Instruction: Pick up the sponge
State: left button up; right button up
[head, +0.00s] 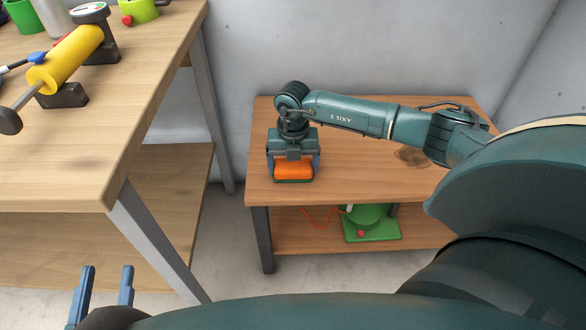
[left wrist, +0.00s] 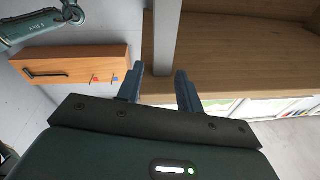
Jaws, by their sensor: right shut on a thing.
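The sponge (head: 293,170) is orange with a dark green underside. It is at the left front part of the small wooden table (head: 365,190) in the head view. My right gripper (head: 293,166) points down over it and is shut on it, with a blue finger on each side. I cannot tell whether the sponge touches the tabletop. My left gripper (head: 103,290) is open and empty at the lower left of the head view. Its two blue fingers also show apart in the left wrist view (left wrist: 160,85).
A larger wooden workbench (head: 130,110) stands at the left, bearing a yellow cylindrical tool (head: 70,58), a lime-green cup-like thing (head: 138,10) and other items. A green object (head: 370,225) sits on the small table's lower shelf. My right arm spans the small table's right side.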

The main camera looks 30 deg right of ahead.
aim_at(293, 163)
notch_tip(293, 163, up, 5)
jog(key=shift+r+p, duration=0.1)
jog(key=shift+p, duration=0.9)
notch_tip(293, 163, up, 5)
jog(key=shift+f+p, duration=0.1)
jog(key=shift+p, duration=0.6)
jog(key=o, duration=0.5)
pick_arm(q)
jog(key=shift+a+f+g+y, duration=0.1)
jog(key=shift+a+g+y, duration=0.4)
jog(key=shift+y, duration=0.1)
pick_arm(e)
jog(key=c, duration=0.4)
